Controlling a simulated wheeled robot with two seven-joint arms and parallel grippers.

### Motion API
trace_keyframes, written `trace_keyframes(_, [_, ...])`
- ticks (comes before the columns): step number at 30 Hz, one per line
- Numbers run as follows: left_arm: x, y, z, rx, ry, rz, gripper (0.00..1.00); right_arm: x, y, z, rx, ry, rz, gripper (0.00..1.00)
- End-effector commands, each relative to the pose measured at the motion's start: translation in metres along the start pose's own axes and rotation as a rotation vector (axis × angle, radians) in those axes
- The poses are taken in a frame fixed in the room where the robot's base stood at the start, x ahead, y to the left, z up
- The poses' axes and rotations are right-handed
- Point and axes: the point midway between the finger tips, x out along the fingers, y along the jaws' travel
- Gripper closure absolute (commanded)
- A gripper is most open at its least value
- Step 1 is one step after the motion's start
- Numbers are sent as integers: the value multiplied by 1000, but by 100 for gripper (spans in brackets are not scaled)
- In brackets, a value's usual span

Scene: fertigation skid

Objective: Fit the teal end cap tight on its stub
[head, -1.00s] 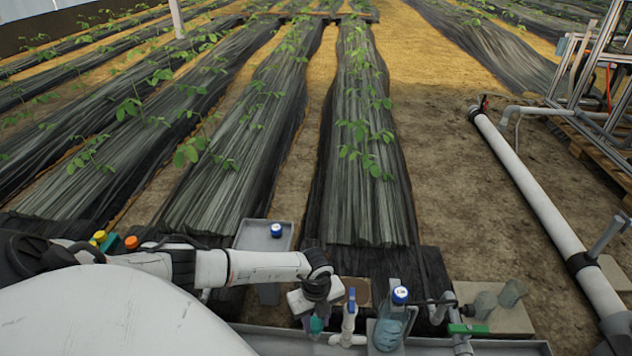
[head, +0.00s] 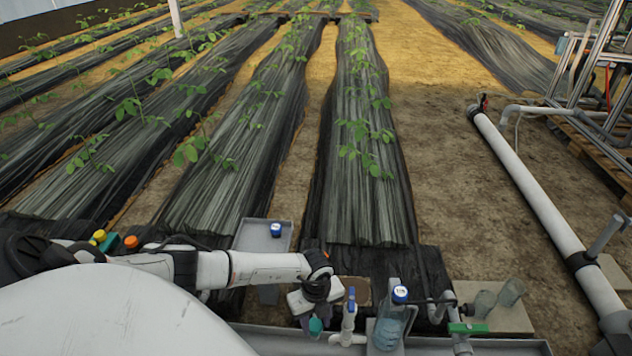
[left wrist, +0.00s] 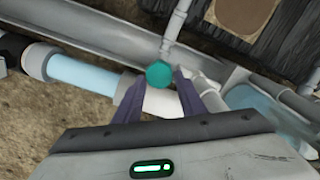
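The teal end cap (left wrist: 159,74) shows as a round disc at the end of a thin grey pipe (left wrist: 173,35) in the left wrist view. The joint behind it is hidden, so I cannot tell how tightly it sits. In the head view the cap (head: 316,326) shows low between the fingers. My left gripper (left wrist: 157,78) is open, its two dark purple fingers on either side of the cap with small gaps showing. In the head view my left gripper (head: 315,323) hangs at the near bench. My right gripper is not in view.
A blue-handled valve (head: 349,308) and a clear bottle with a blue lid (head: 390,325) stand close to the right of the gripper. A green-handled valve (head: 467,328) is farther right. A grey tray (head: 251,238) lies behind my arm.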

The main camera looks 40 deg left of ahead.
Motion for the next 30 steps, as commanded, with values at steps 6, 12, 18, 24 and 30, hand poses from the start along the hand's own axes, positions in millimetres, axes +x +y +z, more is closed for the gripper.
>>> trace_keyframes(6, [0, 0, 0, 0, 0, 0, 64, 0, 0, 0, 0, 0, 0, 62])
trace_keyframes(12, [3, 0, 0, 0, 0, 0, 64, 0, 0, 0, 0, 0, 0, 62])
trace_keyframes(18, [7, 0, 0, 0, 0, 0, 64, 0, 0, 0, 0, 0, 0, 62])
trace_keyframes(24, [7, 0, 0, 0, 0, 0, 64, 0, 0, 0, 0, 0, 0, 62])
trace_keyframes(30, [7, 0, 0, 0, 0, 0, 79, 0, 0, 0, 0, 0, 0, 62])
